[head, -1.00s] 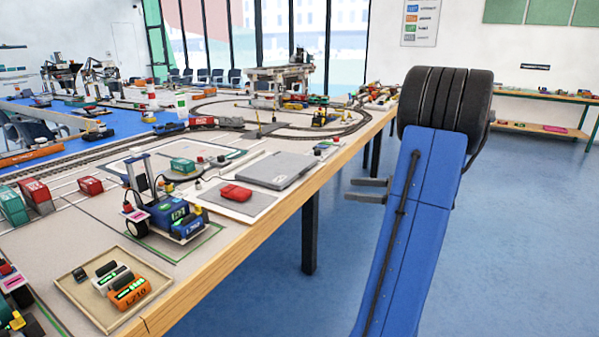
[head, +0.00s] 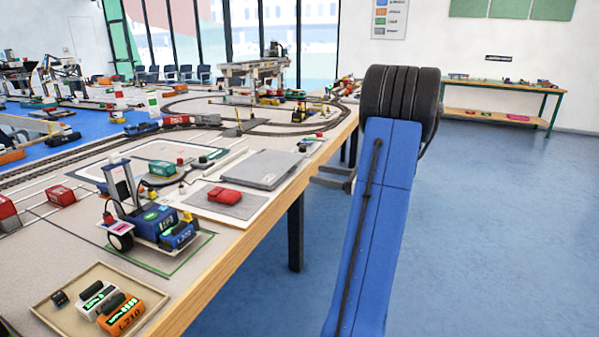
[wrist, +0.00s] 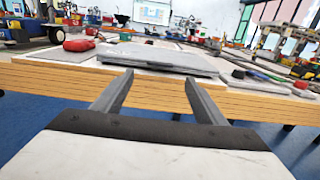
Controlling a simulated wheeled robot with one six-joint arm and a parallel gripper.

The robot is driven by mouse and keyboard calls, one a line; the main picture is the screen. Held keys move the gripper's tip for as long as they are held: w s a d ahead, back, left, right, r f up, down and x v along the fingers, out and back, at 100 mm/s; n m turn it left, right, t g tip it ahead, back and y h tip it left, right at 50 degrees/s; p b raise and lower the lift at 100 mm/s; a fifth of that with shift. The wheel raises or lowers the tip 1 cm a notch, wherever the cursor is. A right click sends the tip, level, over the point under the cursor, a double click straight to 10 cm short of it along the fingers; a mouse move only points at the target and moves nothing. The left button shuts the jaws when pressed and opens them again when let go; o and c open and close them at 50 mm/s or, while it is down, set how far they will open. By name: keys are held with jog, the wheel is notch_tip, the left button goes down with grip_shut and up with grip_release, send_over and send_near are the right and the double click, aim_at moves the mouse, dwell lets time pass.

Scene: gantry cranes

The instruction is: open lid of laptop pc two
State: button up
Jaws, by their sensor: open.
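A closed grey laptop (head: 263,169) lies flat on the table near its right edge; its lid is down. It also shows in the wrist view (wrist: 160,57), straight ahead beyond the fingers. My gripper (head: 328,177) is out past the table's edge, to the right of the laptop and apart from it. In the wrist view my gripper (wrist: 158,92) has two dark fingers spread apart with nothing between them. I cannot tell from the pictures whether another laptop is present.
A red object (head: 225,195) lies on a grey mat (head: 240,208) left of the laptop. A blue forklift-like model (head: 155,220) and a tray (head: 60,322) with orange and white models are nearer. The wooden table edge (head: 250,240) runs between gripper and laptop. Open blue floor lies right.

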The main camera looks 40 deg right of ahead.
jog(key=x, duration=0.9)
